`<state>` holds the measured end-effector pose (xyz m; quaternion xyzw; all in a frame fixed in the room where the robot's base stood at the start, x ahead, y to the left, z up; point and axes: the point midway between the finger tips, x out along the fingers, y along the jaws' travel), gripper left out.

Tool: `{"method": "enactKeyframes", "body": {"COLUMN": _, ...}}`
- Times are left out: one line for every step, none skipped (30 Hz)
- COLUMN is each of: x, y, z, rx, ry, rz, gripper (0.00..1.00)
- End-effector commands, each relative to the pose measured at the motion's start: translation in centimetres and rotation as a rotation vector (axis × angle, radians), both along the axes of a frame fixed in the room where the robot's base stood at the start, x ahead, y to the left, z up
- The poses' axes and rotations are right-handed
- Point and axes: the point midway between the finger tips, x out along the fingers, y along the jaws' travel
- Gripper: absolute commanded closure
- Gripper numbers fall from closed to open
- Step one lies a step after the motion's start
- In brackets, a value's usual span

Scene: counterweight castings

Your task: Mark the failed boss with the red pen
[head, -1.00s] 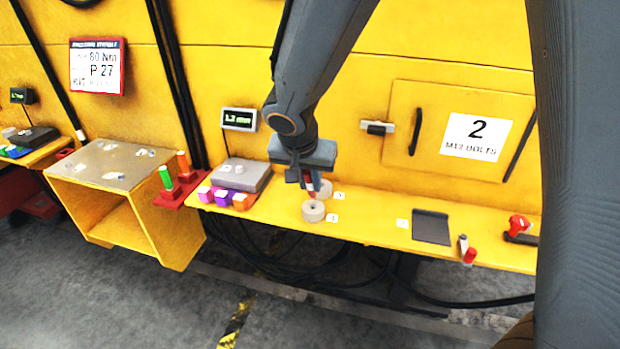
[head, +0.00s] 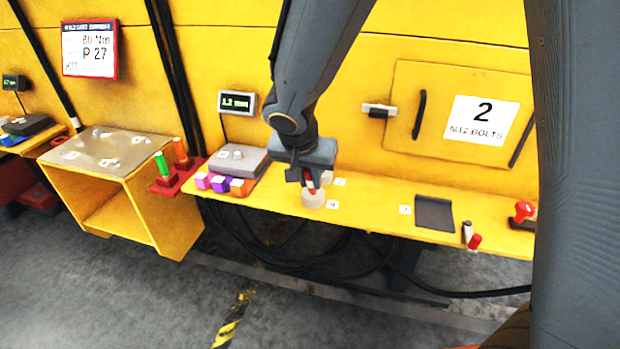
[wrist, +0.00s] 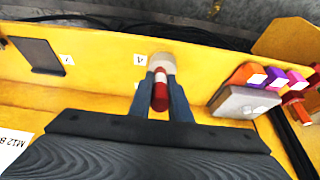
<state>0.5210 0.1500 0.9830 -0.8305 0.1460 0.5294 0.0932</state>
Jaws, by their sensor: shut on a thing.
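My gripper (head: 312,184) points down over the yellow shelf and is shut on the red pen (wrist: 160,92), a red and white stick between the two fingers. A short round pale-grey boss (head: 313,199) stands on the shelf directly below the pen; it also shows beyond the pen in the wrist view (wrist: 162,62). The pen's lower end overlaps the boss's top in both views; I cannot tell whether it touches. A second grey boss (head: 326,179) shows partly behind the gripper. No mark on the bosses can be made out.
Small numbered tags lie on the shelf (head: 375,212). To the left are a grey block (head: 240,160), purple and orange cubes (head: 220,184), and green and orange pens in a red holder (head: 168,187). To the right are a dark pad (head: 434,213), a red-ended item (head: 474,241) and a red-topped knob (head: 523,211).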

Motion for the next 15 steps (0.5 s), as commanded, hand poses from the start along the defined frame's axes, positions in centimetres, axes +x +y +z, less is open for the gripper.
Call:
{"method": "enactKeyframes", "body": {"x": 0.00, "y": 0.00, "z": -0.04, "rx": 0.000, "ry": 0.000, "rz": 0.000, "gripper": 1.00}}
{"method": "enactKeyframes", "body": {"x": 0.01, "y": 0.00, "z": -0.06, "rx": 0.000, "ry": 0.000, "rz": 0.000, "gripper": 1.00}}
{"method": "enactKeyframes", "body": {"x": 0.00, "y": 0.00, "z": -0.09, "rx": 0.000, "ry": 0.000, "rz": 0.000, "gripper": 1.00}}
{"method": "enactKeyframes", "body": {"x": 0.00, "y": 0.01, "z": -0.11, "rx": 0.000, "ry": 0.000, "rz": 0.000, "gripper": 1.00}}
{"method": "enactKeyframes", "body": {"x": 0.00, "y": 0.01, "z": -0.14, "rx": 0.000, "ry": 0.000, "rz": 0.000, "gripper": 1.00}}
{"method": "enactKeyframes", "body": {"x": 0.01, "y": 0.01, "z": -0.17, "rx": 0.000, "ry": 0.000, "rz": 0.000, "gripper": 1.00}}
{"method": "enactKeyframes", "body": {"x": 0.00, "y": 0.01, "z": -0.20, "rx": 0.000, "ry": 0.000, "rz": 0.000, "gripper": 1.00}}
{"method": "enactKeyframes", "body": {"x": 0.00, "y": 0.01, "z": -0.23, "rx": 0.000, "ry": 0.000, "rz": 0.000, "gripper": 1.00}}
{"method": "enactKeyframes", "body": {"x": 0.00, "y": 0.01, "z": -0.27, "rx": 0.000, "ry": 0.000, "rz": 0.000, "gripper": 1.00}}
{"method": "enactKeyframes", "body": {"x": 0.00, "y": 0.01, "z": -0.30, "rx": 0.000, "ry": 0.000, "rz": 0.000, "gripper": 1.00}}
{"method": "enactKeyframes", "body": {"x": 0.00, "y": 0.01, "z": -0.32, "rx": 0.000, "ry": 0.000, "rz": 0.000, "gripper": 1.00}}
{"method": "enactKeyframes", "body": {"x": 0.00, "y": 0.01, "z": -0.37, "rx": 0.000, "ry": 0.000, "rz": 0.000, "gripper": 1.00}}
{"method": "enactKeyframes", "body": {"x": 0.00, "y": 0.02, "z": -0.39, "rx": 0.000, "ry": 0.000, "rz": 0.000, "gripper": 1.00}}
{"method": "enactKeyframes", "body": {"x": 0.00, "y": 0.02, "z": -0.41, "rx": 0.000, "ry": 0.000, "rz": 0.000, "gripper": 1.00}}
{"method": "enactKeyframes", "body": {"x": 0.00, "y": 0.02, "z": -0.45, "rx": 0.000, "ry": 0.000, "rz": 0.000, "gripper": 1.00}}
